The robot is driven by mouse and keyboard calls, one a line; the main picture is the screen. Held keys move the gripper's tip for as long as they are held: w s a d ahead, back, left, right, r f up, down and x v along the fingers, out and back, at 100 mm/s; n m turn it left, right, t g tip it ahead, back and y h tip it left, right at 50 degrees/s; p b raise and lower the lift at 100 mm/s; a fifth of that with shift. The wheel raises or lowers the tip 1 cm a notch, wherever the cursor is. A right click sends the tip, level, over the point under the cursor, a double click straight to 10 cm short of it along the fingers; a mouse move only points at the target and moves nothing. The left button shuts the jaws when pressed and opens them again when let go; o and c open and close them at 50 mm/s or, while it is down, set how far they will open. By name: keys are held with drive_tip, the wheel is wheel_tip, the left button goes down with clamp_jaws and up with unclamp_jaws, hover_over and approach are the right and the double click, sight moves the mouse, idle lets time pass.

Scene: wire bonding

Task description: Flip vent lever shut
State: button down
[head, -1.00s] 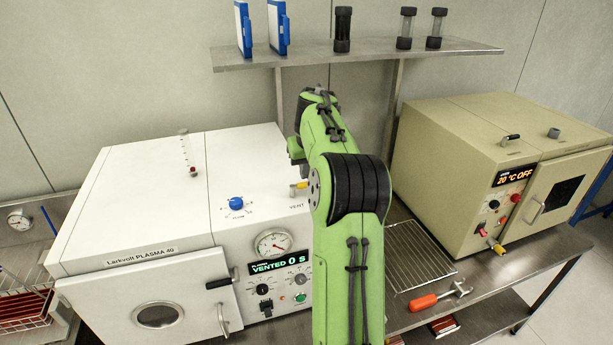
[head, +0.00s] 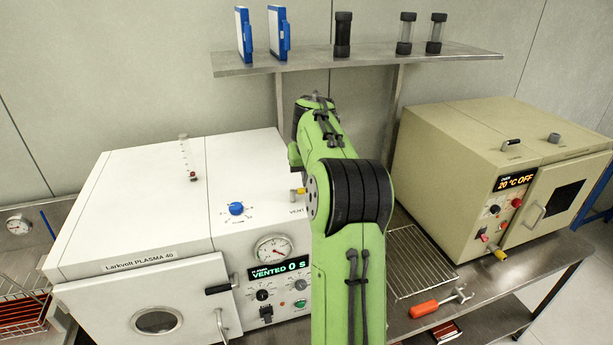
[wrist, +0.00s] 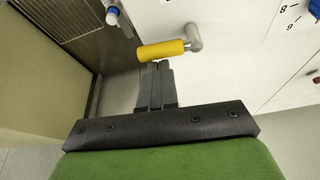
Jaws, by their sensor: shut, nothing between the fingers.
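The vent lever is a yellow handle (wrist: 163,50) on a metal pivot (wrist: 193,38), on the white plasma unit. In the wrist view it lies sideways, pointing left from the pivot. In the head view a small part of the yellow lever (head: 298,191) shows beside my green arm, next to the partly hidden VENT label. My gripper (wrist: 157,67) is shut and empty, its fingertips right at the lever's lower edge in the wrist view. I cannot tell whether they touch it. In the head view my arm hides the gripper.
The white plasma unit (head: 150,210) reads VENTED 0 S, and its door (head: 110,305) is at the front left. A beige oven (head: 455,150) stands right. A wire rack (head: 420,260) and red-handled tool (head: 430,307) lie between. A shelf (head: 370,60) hangs behind.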

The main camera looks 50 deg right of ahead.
drive_tip(key=m, duration=0.1)
drive_tip(key=s+m, duration=0.1)
drive_tip(key=m, duration=0.1)
drive_tip(key=a+m+g+h, duration=0.1)
drive_tip(key=m, duration=0.1)
drive_tip(key=shift+s, duration=0.3)
drive_tip(key=shift+s+a, duration=0.35)
drive_tip(key=shift+s+a+m+g+h, duration=0.15)
drive_tip(key=shift+a+m+g+h, duration=0.2)
drive_tip(key=shift+m, duration=0.45)
drive_tip(key=shift+s+a, duration=0.2)
drive_tip(key=shift+a, duration=0.9)
drive_tip(key=shift+a+f, duration=0.1)
drive_tip(key=shift+a, duration=0.1)
